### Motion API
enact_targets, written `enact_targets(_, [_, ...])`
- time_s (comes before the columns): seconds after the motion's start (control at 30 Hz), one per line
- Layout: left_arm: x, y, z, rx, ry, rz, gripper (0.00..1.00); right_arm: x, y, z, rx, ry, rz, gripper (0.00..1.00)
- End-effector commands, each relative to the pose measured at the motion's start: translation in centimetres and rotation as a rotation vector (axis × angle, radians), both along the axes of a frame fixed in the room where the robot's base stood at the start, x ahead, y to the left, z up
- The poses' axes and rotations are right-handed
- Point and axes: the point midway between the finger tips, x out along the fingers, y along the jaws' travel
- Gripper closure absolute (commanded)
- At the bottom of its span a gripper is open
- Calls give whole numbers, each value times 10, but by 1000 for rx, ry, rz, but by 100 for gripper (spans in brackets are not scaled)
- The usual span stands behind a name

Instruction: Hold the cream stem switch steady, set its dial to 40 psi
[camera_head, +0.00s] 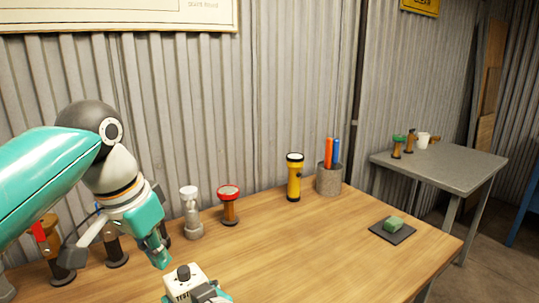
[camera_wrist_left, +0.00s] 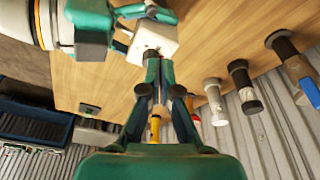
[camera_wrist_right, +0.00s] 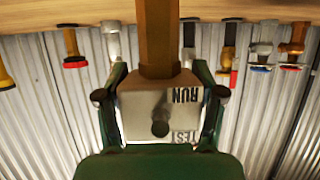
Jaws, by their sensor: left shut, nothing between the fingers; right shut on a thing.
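The cream switch (camera_head: 196,274) is a small box with a dark round knob (camera_head: 183,272). It sits low in the head view, above the wooden table. The right wrist view shows the box (camera_wrist_right: 145,105) with RUN and TEST lettering and a brown stem (camera_wrist_right: 157,40); no psi figures are readable. My right gripper (camera_wrist_right: 160,108) is shut on the box, one finger on each side. My left gripper (camera_head: 161,262) is shut and empty, just beside the knob. In the left wrist view its fingertips (camera_wrist_left: 156,63) point at the knob (camera_wrist_left: 151,53); I cannot tell whether they touch.
A white-topped fitting (camera_head: 193,215), a red-topped fitting (camera_head: 229,207), a yellow torch (camera_head: 294,178) and a pen cup (camera_head: 329,180) stand along the back. The table's middle (camera_head: 300,250) is clear. A grey side table (camera_head: 450,165) stands beyond.

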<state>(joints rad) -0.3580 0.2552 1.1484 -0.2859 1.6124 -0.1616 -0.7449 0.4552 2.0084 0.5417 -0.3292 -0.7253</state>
Motion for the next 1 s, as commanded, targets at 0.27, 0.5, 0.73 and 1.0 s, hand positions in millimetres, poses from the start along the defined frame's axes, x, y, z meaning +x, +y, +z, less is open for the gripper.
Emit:
enact_targets(0.27, [0,0,19,0,1,0,100,1,-1,-1,-1,0,-2,87])
enact_targets(0.5, [0,0,20,1,2,0,100,1,-1,-1,-1,0,-2,87])
enact_targets(0.73, [-5,-23,29,0,1,-3,100,1,-1,-1,-1,0,-2,87])
enact_targets(1.0, [-7,-23,16,2,6,1,100,1,-1,-1,-1,0,-2,87])
